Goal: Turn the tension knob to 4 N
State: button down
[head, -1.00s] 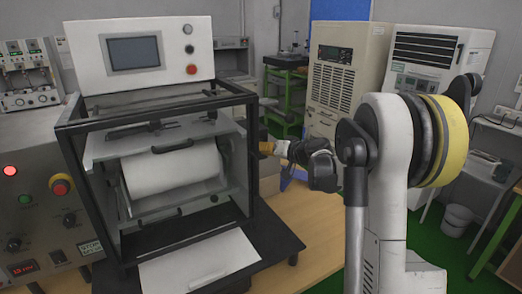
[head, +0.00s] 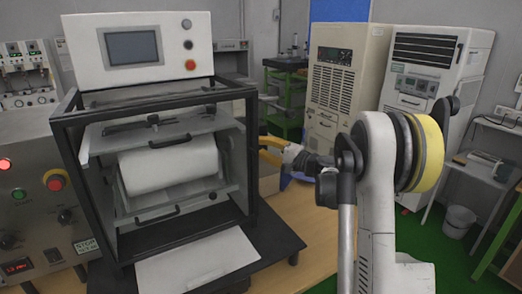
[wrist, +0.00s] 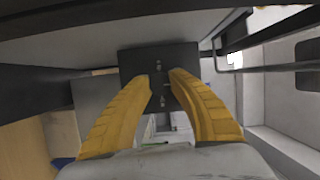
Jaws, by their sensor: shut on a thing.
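The machine (head: 160,165) is a black-framed box with a white roll inside and a screen panel on top. My gripper (head: 262,148) is at the right side of its frame, with its yellow fingers pointing left. In the wrist view, the two yellow fingers of my gripper (wrist: 161,80) curve in to a dark block (wrist: 160,55) with small screws. The fingertips are close together and shut on a small dark part at this block. I cannot tell the tension knob apart there, and no scale or 4 N mark is readable.
A control box (head: 30,215) with a red button and dark knobs stands left of the machine. The wooden table (head: 290,235) has bare room to the right. Two tall cabinets (head: 345,85) stand behind my arm. In the wrist view, frame bars run close by at the upper right.

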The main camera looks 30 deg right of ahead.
jog(key=shift+a+m+t+b, duration=0.1)
jog(key=shift+m+t+b, duration=0.7)
jog(key=shift+m, duration=1.4)
jog(key=c, duration=1.1)
grip_release()
jog(key=shift+a, duration=0.1)
jog(key=shift+c, duration=0.2)
jog(key=shift+s+d+f, duration=0.1)
jog(key=shift+s+d, duration=0.15)
jog(key=v, duration=1.1)
jog(key=shift+s, duration=0.2)
